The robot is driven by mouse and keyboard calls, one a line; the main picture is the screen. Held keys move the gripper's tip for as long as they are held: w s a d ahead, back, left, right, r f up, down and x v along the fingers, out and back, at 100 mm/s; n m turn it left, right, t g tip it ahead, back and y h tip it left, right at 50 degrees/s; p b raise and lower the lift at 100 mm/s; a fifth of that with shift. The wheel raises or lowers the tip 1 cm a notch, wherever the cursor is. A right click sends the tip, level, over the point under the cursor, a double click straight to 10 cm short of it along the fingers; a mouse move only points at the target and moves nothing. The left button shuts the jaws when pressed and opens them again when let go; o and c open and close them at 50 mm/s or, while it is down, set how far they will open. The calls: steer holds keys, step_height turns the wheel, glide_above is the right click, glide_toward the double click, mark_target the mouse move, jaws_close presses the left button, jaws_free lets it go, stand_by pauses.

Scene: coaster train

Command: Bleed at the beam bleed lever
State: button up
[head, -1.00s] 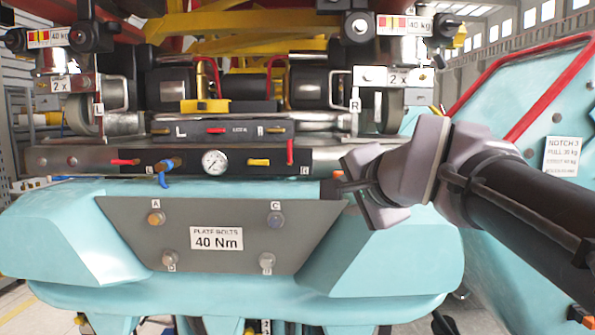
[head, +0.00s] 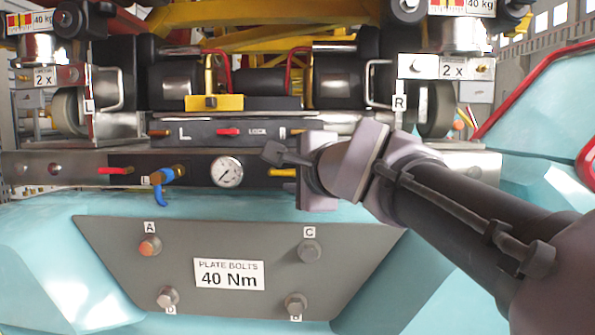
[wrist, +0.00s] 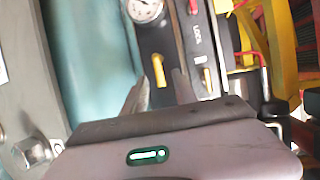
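In the head view a dark beam panel (head: 200,173) carries a red lever (head: 115,170), a brass valve with a blue handle (head: 163,182), a round gauge (head: 227,172) and a yellow lever (head: 283,172). No readable label tells which is the bleed lever. My gripper (head: 290,174) is at the panel's right part, by the yellow lever, and hides what lies behind it. The yellow lever (wrist: 158,72) shows just ahead of the fingertips, below the gauge (wrist: 145,10); contact cannot be told.
Above the beam is a smaller panel marked LOCK (head: 257,131), with its own red lever (head: 228,131). Below is a grey plate (head: 240,225) with bolts and a "40 Nm" sign (head: 229,274). Yellow frames and rollers crowd above; the space before the plate is clear.

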steer(key=shift+w+a, duration=0.1)
steer(key=shift+w, duration=0.05)
steer(key=shift+c, duration=0.8)
jaws_close()
steer(key=shift+r, duration=0.1)
